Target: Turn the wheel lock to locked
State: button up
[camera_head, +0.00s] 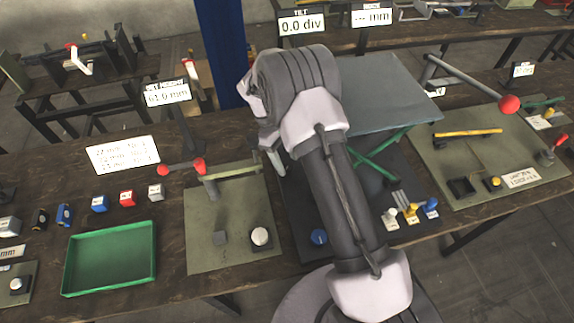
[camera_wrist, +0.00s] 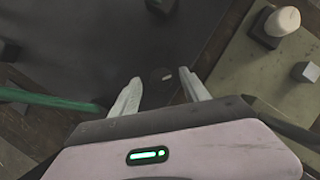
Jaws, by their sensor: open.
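No part is labelled as the wheel lock. A small dark rounded piece with a pale mark (camera_wrist: 161,75) lies between my fingertips in the wrist view. It may be the lock lever, but I cannot tell its setting. My gripper (camera_wrist: 163,88) is open, with one pale finger on each side of this piece. I cannot tell whether either finger touches it. In the head view my arm hides most of the gripper and the piece. The lift table (camera_head: 385,92), with a grey top and green crossed legs, stands just right of my arm.
A blue knob (camera_head: 319,237) sits on the dark mat beside my arm. A green tray (camera_head: 110,258) is farther left. A red-tipped lever (camera_head: 470,82) reaches out at right.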

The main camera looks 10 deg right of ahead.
jog(key=shift+s+d+f, duration=0.1)
jog(key=shift+s+f, duration=0.1)
jog(key=shift+f, duration=0.35)
grip_shut()
jog(key=shift+r+m, duration=0.1)
jog(key=shift+m, duration=0.3)
jog(key=shift+d+m+g+y+p, duration=0.1)
jog(key=shift+m+g+y+p, duration=0.3)
jog(key=shift+m, duration=0.8)
jog(key=shift+m+g+y+p, duration=0.1)
jog(key=shift+m+y, duration=0.5)
jog(key=shift+m, duration=0.9)
grip_release()
